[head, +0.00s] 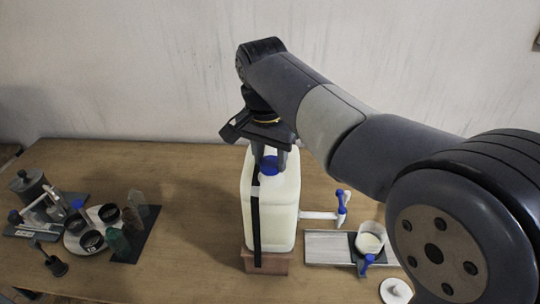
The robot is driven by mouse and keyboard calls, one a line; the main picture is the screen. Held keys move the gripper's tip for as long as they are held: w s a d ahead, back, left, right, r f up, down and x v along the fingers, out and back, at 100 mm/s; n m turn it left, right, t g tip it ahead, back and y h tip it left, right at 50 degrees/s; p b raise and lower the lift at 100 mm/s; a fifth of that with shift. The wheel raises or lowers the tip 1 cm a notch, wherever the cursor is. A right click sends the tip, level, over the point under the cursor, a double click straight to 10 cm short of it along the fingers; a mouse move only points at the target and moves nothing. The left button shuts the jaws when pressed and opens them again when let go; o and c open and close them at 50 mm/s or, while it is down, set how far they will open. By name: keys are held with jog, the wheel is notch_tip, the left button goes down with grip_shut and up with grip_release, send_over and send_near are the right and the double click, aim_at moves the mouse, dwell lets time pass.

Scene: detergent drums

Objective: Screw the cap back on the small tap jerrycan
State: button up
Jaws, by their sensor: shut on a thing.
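The small tap jerrycan (285,217) is a white, translucent can standing upright on a brown block (266,261), with a dark strap down its front. A white tap (322,215) with a blue handle sticks out low on its right side. The blue cap (269,166) is at the top of the can. My gripper (270,158) points straight down from above and is shut on the blue cap. The cap is at the can's neck; I cannot tell how far it sits on the thread, since the fingers hide part of it.
A white round lid (395,291) lies at the front. The table between is clear.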

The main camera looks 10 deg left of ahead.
jog(key=shift+f, duration=0.15)
jog(key=m, duration=0.4)
jog(key=shift+h, duration=0.3)
jog(key=o, duration=1.5)
jog(key=shift+r, duration=0.25)
jog(key=shift+r, duration=3.9)
jog(key=shift+f, duration=0.15)
jog(key=shift+f, duration=3.65)
jog(key=shift+r, duration=0.1)
